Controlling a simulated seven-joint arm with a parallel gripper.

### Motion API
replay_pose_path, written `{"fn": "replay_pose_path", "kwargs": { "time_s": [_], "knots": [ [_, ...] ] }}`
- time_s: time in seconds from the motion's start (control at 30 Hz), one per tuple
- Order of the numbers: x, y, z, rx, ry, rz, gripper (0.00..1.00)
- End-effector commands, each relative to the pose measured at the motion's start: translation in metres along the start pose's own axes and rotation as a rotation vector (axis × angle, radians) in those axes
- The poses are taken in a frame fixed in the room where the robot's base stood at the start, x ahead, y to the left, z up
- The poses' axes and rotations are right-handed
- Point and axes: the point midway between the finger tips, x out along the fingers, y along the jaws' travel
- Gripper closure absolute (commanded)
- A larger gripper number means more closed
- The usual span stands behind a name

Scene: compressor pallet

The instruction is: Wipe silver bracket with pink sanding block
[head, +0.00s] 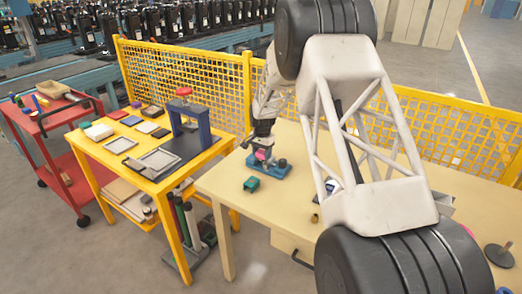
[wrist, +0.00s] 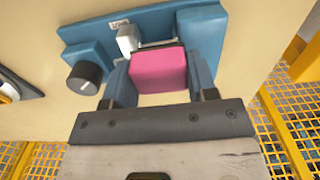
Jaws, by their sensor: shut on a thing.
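My gripper (head: 262,148) is low over the wooden table, at a blue fixture (head: 272,171). It is shut on the pink sanding block (wrist: 158,70), which sits between its two blue fingers in the wrist view. The block shows small in the head view (head: 260,155). A silver bracket (wrist: 127,39) stands on the blue fixture (wrist: 185,32), just beyond the block. The block and fingers hide part of the bracket. I cannot tell whether the block touches it.
The fixture has a black knob (wrist: 85,74) on its left. A green block (head: 251,184) lies on the table in front of the fixture. A yellow workbench (head: 172,177) with a press stands left. A yellow mesh fence (head: 225,88) runs behind. My arm hides much of the table.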

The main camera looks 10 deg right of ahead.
Motion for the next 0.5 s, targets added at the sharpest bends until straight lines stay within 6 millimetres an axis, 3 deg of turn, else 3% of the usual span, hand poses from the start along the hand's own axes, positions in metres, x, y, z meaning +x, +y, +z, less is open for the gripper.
{"fn": "replay_pose_path", "kwargs": {
  "time_s": [0.33, 0.5],
  "knots": [
    [0.003, 0.0, -0.033, 0.001, 0.002, -0.001, 0.69],
    [0.005, -0.001, -0.017, -0.001, 0.001, -0.001, 0.7]
  ]
}}
